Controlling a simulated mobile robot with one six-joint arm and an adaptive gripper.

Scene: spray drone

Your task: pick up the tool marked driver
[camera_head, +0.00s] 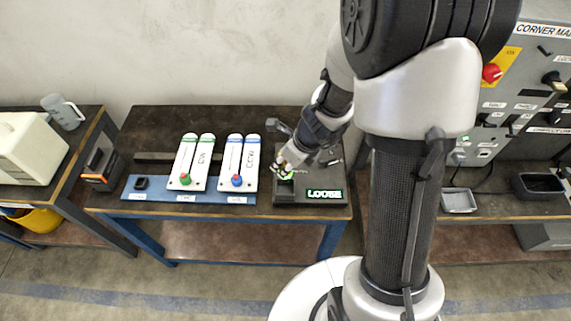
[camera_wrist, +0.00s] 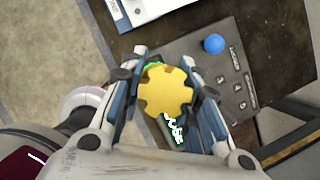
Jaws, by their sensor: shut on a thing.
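My gripper (camera_head: 284,168) is over the dark panel (camera_head: 292,197) at the right end of the middle bench, by a green lit sign reading "LOOSE" (camera_head: 324,194). In the wrist view, its two fingers are shut on a yellow round notched piece (camera_wrist: 166,90), seen from above. A bit of green shows behind it. I read no "driver" marking on the held piece, and its lower part is hidden. I cannot tell whether it touches the panel.
Left of the panel, a blue strip (camera_head: 160,196) carries a black holder (camera_head: 141,183) and white boards with a green knob (camera_head: 185,179) and a blue knob (camera_head: 237,181). A grey control cabinet (camera_head: 530,70) stands right.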

